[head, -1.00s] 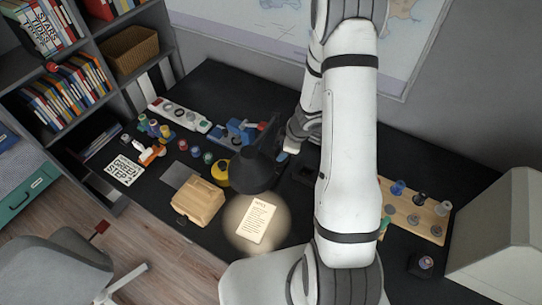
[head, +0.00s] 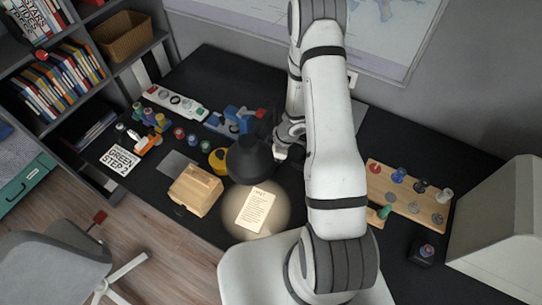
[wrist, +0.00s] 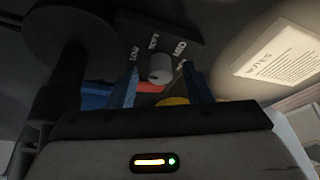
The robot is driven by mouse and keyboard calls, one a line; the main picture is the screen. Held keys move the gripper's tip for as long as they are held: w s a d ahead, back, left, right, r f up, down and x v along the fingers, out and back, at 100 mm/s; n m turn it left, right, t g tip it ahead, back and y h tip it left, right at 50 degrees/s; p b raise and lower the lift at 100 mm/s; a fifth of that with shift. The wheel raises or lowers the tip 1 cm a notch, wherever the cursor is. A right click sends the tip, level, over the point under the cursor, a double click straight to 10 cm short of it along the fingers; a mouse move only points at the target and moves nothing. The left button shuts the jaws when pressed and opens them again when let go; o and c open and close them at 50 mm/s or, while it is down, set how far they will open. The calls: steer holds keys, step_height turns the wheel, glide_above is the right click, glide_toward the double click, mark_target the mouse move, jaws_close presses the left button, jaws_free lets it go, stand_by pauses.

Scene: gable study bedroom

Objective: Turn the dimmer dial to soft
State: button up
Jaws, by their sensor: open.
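The dimmer dial (wrist: 160,67) is a small grey round knob on a dark plate (wrist: 185,32) with white lettering. LOW and SOFT can be read on the plate, with further words to the right that are harder to read. I cannot tell which mark the knob points to. In the wrist view my gripper (wrist: 160,80) is open, with one dark blue finger on each side of the knob in the picture. Contact cannot be made out. In the head view my gripper (head: 281,151) is partly hidden beside the lamp, and the dial cannot be made out.
The black desk lamp (head: 250,160) stands close to my gripper and lights a notes sheet (head: 257,211). A tan box (head: 195,190), a yellow round thing (head: 218,160) and a blue vise-like tool (head: 232,121) are nearby. A wooden peg board (head: 400,193) lies to the right.

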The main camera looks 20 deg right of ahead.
steer(key=shift+c, duration=0.2)
steer(key=c, duration=0.9)
steer(key=shift+d, duration=0.15)
jaws_close()
